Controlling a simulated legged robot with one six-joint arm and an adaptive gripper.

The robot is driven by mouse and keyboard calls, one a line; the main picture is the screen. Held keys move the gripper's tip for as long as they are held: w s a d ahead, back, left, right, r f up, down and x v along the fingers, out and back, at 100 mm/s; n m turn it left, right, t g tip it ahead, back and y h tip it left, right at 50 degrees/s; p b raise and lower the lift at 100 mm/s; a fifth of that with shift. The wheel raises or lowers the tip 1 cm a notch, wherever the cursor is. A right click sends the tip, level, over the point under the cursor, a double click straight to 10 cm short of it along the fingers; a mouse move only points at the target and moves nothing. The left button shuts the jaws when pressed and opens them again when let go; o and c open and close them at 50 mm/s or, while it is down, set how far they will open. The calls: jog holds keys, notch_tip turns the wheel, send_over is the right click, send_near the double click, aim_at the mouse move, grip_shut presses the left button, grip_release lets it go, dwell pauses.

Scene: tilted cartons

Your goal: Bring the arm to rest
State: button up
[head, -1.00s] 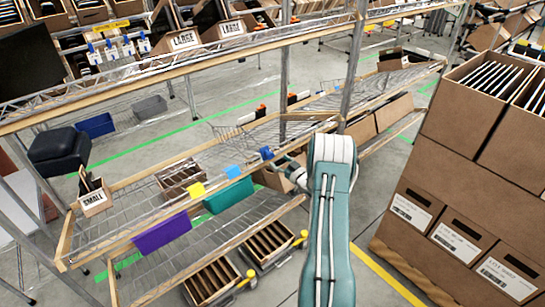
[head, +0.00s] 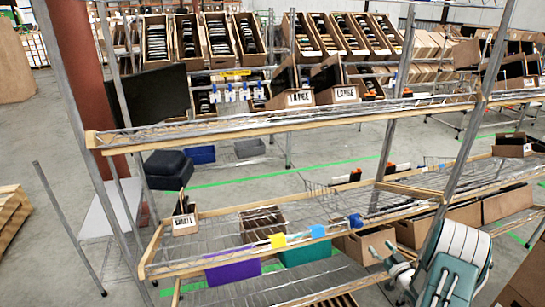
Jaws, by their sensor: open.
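My arm, teal and white, shows at the lower right of the head view. My gripper (head: 388,257), a small grey end part, sticks out to the left of the arm, in front of the lower wire shelf's (head: 210,212) front edge. It is open, and I see nothing held in it. Its fingers are small and partly hidden by the arm. I cannot tell whether it touches the shelf.
The wire rack's upright post (head: 465,150) stands close to my arm. A small carton (head: 185,222) marked SMALL tilts on the lower shelf. Cartons marked LARGE (head: 300,97) lean behind. Floor at the left (head: 75,200) is mostly clear.

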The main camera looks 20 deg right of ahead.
jog(key=w+a+r+g+h, duration=0.1)
jog(key=w+a+r+g, duration=0.15)
jog(key=r, duration=0.45)
jog(key=w+a+r+g+h, duration=0.1)
jog(key=w+a+r+h, duration=0.2)
jog(key=r, duration=0.4)
jog(key=s+a+r+m+g, duration=0.1)
jog(key=s+a+r+g, duration=0.35)
jog(key=a+r, duration=1)
jog(key=s+a+g+y, duration=0.2)
jog(key=s+a, duration=0.8)
jog(key=s, duration=0.3)
jog(key=s+a+n+g+y, duration=0.1)
jog(key=s+a+g+y, duration=0.1)
jog(key=s+a, duration=0.7)
jog(key=s, duration=0.4)
jog(key=shift+a+r, duration=0.2)
jog(key=shift+a, duration=0.15)
jog(key=shift+c, duration=0.3)
